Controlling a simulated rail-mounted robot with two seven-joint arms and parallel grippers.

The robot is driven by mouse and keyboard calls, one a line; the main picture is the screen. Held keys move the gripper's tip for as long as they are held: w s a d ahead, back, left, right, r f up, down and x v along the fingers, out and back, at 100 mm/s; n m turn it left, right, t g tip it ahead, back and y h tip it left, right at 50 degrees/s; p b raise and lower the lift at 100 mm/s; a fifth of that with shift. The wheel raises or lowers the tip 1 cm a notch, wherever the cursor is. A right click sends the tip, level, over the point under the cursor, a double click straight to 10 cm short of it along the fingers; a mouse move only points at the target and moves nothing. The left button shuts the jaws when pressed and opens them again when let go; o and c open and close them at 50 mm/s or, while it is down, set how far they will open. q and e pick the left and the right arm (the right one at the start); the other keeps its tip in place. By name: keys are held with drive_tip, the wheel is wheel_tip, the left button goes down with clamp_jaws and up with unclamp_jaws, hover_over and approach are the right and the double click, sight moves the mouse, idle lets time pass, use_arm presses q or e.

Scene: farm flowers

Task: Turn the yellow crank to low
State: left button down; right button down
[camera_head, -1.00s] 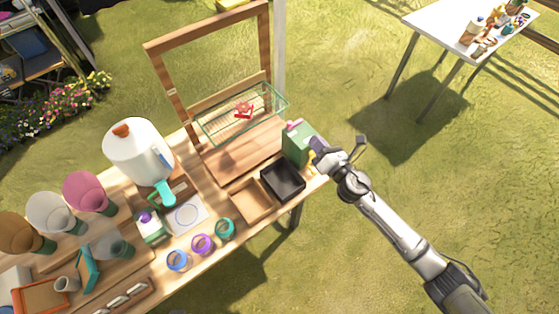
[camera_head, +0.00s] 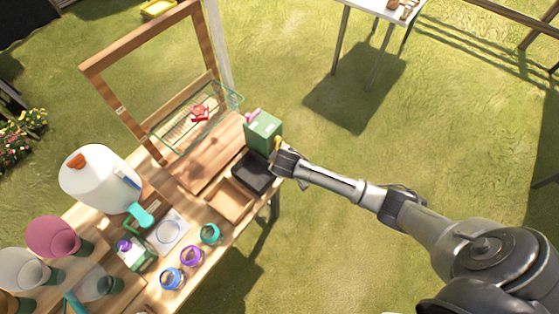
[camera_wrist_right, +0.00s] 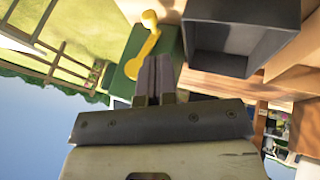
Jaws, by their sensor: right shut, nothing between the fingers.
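The yellow crank (camera_wrist_right: 149,42) is on the face of a green box in the right wrist view. In the head view the green box (camera_head: 264,130) stands at the right end of the wooden table, and a bit of the yellow crank (camera_head: 277,144) shows beside my gripper. My right gripper (camera_wrist_right: 155,72) is shut and empty, its fingertips close to the crank; whether they touch it I cannot tell. It also shows in the head view (camera_head: 279,161), coming in from the right. My left gripper is not in view.
A black tray (camera_head: 252,173) and a wooden tray (camera_head: 230,200) lie close to the green box. A wooden frame (camera_head: 125,45) with a wire basket (camera_head: 231,95) stands behind. A white jug (camera_head: 95,178) and several cups are further left. Grass is open at right.

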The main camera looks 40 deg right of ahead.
drive_tip(key=b+x, duration=0.1)
drive_tip(key=x, duration=0.8)
drive_tip(key=shift+d+f, duration=0.35)
drive_tip(key=shift+d, duration=0.2)
drive_tip(key=shift+w+d+f, duration=0.1)
drive_tip(key=shift+d+f, duration=0.05)
drive_tip(key=shift+p, duration=0.3)
